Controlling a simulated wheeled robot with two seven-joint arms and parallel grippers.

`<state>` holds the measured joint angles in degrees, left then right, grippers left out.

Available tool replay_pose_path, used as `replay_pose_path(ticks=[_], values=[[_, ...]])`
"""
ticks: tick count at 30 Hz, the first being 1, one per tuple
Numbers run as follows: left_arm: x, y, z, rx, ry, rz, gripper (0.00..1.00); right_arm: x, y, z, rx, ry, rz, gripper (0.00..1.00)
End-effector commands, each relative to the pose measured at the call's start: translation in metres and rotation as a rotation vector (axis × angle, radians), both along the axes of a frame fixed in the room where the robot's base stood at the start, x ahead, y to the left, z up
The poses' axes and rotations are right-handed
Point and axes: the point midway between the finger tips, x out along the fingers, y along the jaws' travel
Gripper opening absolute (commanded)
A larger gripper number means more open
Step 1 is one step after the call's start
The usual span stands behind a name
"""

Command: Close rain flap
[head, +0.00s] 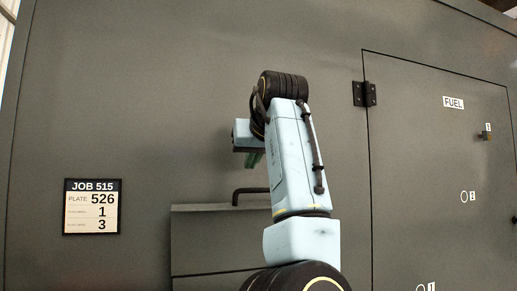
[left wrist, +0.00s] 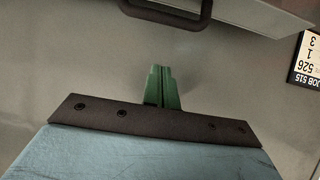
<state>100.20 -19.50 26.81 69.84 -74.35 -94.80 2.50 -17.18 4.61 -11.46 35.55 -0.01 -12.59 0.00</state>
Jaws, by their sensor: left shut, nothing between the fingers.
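The rain flap (head: 215,238) is a grey panel low on the enclosure wall, partly hidden behind my left arm. Its dark bar handle (head: 250,191) shows at its upper edge. In the left wrist view the handle (left wrist: 165,18) is at the top, with the flap's pale edge (left wrist: 250,12) beside it. I cannot tell how far the flap stands out from the wall. My left gripper (head: 254,160) has green fingers, shut and empty, above the handle in the head view. The fingers (left wrist: 161,72) are apart from the handle in the left wrist view. My right gripper is out of view.
A job placard (head: 92,207) is on the wall at left. A fuel door (head: 440,170) with a black hinge (head: 364,94) and a small latch (head: 486,135) is at right. The wall above the flap is flat and clear.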

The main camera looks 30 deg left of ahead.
Motion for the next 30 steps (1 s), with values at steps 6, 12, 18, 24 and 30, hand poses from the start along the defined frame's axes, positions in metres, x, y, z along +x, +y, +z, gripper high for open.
replay_pose_path(ticks=[6, 12, 18, 24, 30], values=[[0.014, 0.014, -0.024, 0.002, -0.004, -0.003, 0.0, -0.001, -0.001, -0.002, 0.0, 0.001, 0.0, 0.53], [0.002, 0.001, -0.038, 0.001, -0.002, -0.002, 0.0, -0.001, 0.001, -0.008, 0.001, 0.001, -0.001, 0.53], [-0.002, -0.002, -0.042, 0.001, 0.0, 0.0, 0.0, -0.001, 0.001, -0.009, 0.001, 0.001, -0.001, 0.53], [-0.002, -0.002, -0.042, 0.002, -0.001, -0.001, 0.0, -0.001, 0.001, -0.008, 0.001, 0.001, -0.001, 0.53], [-0.002, 0.0, -0.043, 0.007, -0.005, 0.005, 0.0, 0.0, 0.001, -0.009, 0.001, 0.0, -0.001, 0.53]])
